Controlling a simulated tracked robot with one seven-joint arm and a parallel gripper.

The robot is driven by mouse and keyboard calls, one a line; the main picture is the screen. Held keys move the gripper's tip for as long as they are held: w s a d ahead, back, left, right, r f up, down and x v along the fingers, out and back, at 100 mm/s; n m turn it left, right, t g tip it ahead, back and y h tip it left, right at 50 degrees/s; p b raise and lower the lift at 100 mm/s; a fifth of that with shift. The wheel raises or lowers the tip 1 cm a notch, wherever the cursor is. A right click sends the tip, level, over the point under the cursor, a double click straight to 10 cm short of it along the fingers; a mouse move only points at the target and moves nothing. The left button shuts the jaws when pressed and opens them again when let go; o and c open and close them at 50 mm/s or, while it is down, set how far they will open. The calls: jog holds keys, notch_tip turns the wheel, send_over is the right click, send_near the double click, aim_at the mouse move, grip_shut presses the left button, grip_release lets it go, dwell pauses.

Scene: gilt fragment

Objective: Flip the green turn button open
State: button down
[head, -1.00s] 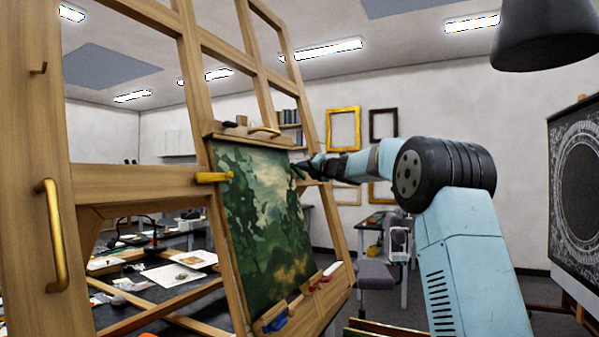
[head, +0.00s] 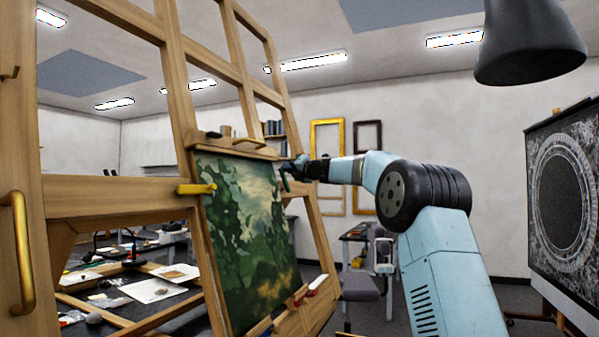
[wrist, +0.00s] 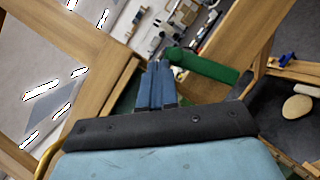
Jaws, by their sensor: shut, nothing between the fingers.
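The green turn button (head: 285,181) sits at the right edge of the painting (head: 242,230) on the wooden easel and looks steeply slanted in the head view. In the wrist view the green button (wrist: 205,66) is a thick bar just beyond and to the right of my fingertips. My gripper (head: 298,165) is at the button's upper part; its fingers (wrist: 157,68) are shut with nothing between them. I cannot tell whether they touch the button. The button's pivot is not clear.
Easel beams surround the painting. A brass handle (head: 22,255) is at far left. A dark lamp shade (head: 530,45) hangs upper right.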

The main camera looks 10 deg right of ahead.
jog(key=s+d+r, duration=0.1)
jog(key=s+d, duration=0.3)
jog(key=s, duration=0.8)
jog(key=shift+s+d+r, duration=0.2)
jog(key=shift+s+r, duration=0.1)
jog(key=shift+r, duration=0.05)
jog(key=s+a+f+n+g+h, duration=0.1)
jog(key=s+a+f+n+g, duration=0.1)
jog(key=s+f+n, duration=0.45)
jog(key=s+a+f+n+g+h, duration=0.2)
jog(key=s+a+f+n, duration=0.1)
jog(key=s+n, duration=0.55)
jog(key=s+a+f+n+g+h, duration=0.15)
jog(key=s+f+n, duration=0.35)
jog(key=s, duration=0.5)
jog(key=s+d+f+n+g+h, duration=0.2)
jog(key=s+d+f+n, duration=0.3)
jog(key=s+f+n, duration=0.4)
jog(key=s+d+f+n+g+h, duration=0.2)
jog(key=s+d+f+n+h, duration=0.2)
jog(key=s+f+n, duration=0.5)
jog(key=s+d+f, duration=0.1)
jog(key=s+f, duration=0.1)
jog(key=s, duration=0.6)
jog(key=shift+s+f, duration=0.25)
jog(key=shift+s, duration=0.15)
